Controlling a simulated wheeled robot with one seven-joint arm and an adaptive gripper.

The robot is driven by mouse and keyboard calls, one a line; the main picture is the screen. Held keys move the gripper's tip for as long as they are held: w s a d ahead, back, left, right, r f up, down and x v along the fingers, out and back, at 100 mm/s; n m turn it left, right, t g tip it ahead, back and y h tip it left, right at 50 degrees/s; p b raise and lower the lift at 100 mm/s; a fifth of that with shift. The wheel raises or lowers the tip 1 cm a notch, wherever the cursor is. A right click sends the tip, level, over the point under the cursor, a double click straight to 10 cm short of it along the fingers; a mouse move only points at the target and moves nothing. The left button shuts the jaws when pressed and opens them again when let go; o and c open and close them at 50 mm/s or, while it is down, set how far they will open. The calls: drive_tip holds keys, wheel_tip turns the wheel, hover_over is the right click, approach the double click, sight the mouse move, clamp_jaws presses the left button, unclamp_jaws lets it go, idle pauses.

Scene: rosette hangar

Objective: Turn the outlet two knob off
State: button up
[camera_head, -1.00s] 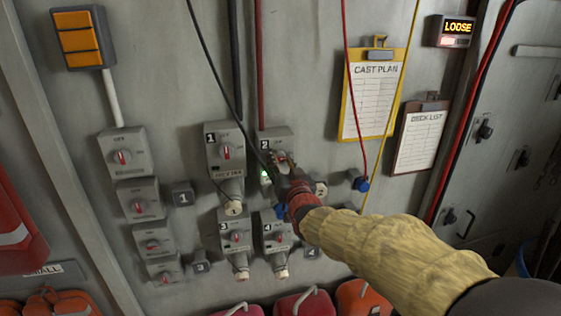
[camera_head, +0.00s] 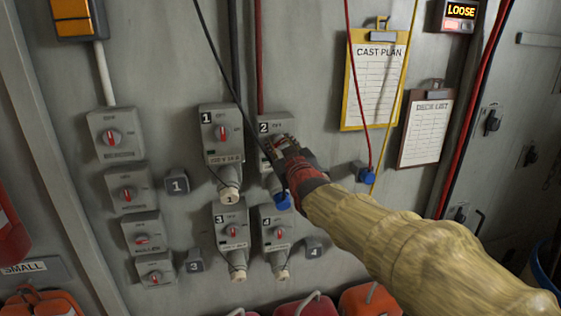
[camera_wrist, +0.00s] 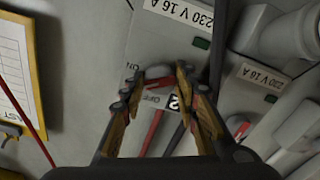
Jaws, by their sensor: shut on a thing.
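The outlet two box (camera_head: 276,121) is a grey box marked 2 on the wall. It also shows upside down in the wrist view (camera_wrist: 160,38), with a 230 V 16 A label. My gripper (camera_head: 281,146) is at its front, and in the wrist view my gripper (camera_wrist: 157,80) has its fingers on either side of the knob (camera_wrist: 158,73), shut on it. The knob is grey with a red mark. OFF and ON lettering shows beside it; its exact setting is hard to read. The green lamp (camera_wrist: 202,43) looks dark. A blue plug (camera_head: 283,200) sits under the box.
Outlet one (camera_head: 221,134) is close on the left, outlets three (camera_head: 232,228) and four (camera_head: 278,226) below. A column of other knob boxes (camera_head: 117,134) stands further left. Cables hang past the outlets. A yellow clipboard (camera_head: 372,85) hangs right.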

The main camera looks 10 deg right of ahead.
drive_tip(key=n+b, duration=0.3)
drive_tip(key=b, duration=0.1)
drive_tip(key=n+b, duration=0.2)
drive_tip(key=shift+f+n+b, duration=0.25)
drive_tip(key=shift+n+b, duration=0.05)
drive_tip(key=shift+b, duration=0.05)
drive_tip(key=n+b, duration=0.2)
drive_tip(key=n, duration=0.1)
drive_tip(key=n+b, duration=0.2)
drive_tip(key=b, duration=0.1)
drive_tip(key=shift+r+n, duration=0.2)
drive_tip(key=shift+n, duration=0.2)
drive_tip(key=o, duration=1.1)
drive_tip(key=shift+o, duration=0.3)
drive_tip(key=s, duration=1.2)
